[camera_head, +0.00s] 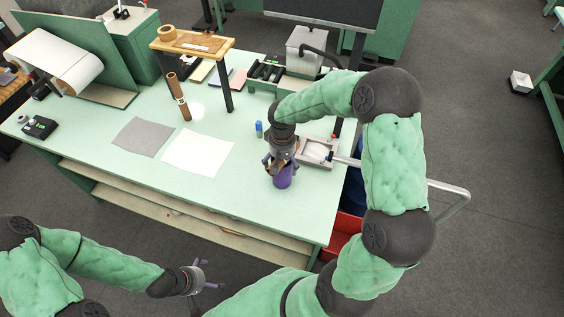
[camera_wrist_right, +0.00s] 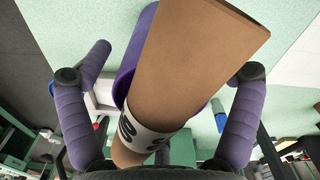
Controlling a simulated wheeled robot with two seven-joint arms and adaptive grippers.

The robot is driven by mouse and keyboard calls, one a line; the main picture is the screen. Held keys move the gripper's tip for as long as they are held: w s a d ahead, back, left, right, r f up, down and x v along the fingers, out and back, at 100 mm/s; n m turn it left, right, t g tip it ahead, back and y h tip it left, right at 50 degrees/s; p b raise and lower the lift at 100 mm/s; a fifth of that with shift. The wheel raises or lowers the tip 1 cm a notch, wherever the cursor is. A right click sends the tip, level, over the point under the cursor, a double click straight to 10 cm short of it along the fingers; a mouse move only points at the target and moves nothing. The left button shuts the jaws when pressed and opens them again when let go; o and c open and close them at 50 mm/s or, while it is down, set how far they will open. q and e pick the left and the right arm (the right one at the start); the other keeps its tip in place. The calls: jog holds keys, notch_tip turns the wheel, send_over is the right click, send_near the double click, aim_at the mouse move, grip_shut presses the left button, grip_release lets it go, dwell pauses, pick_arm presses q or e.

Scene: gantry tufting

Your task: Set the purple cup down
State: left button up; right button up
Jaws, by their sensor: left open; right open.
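The purple cup (camera_head: 284,180) is on the green table near its front right part, largely hidden under my right gripper (camera_head: 281,168). In the right wrist view the purple cup (camera_wrist_right: 129,72) shows behind a brown cardboard tube (camera_wrist_right: 195,70) with a white printed band. The tube slants across the cup; whether it stands inside the cup is unclear. The right gripper's two purple fingers are spread on either side of the tube, apart from it. My left gripper (camera_head: 203,279) is open and empty, in front of the table.
A grey sheet (camera_head: 143,136) and a white sheet (camera_head: 198,152) lie left of the cup. Another brown tube (camera_head: 179,97) leans near a small wooden stand (camera_head: 205,43). A shallow tray (camera_head: 317,152) and a blue item (camera_head: 258,129) are close by. The table front is clear.

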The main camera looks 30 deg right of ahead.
notch_tip(320, 180, up, 11)
jog(key=shift+r+p, duration=0.1)
jog(key=shift+p, duration=0.35)
jog(key=shift+o, duration=0.5)
jog(key=shift+r, duration=0.25)
jog(key=p, duration=0.5)
jog(key=shift+s+r, duration=0.15)
jog(key=shift+p, duration=0.4)
notch_tip(320, 180, down, 6)
jog(key=shift+r, duration=0.15)
jog(key=shift+f, duration=2.95)
jog(key=shift+a, duration=0.1)
jog(key=c, duration=1.7)
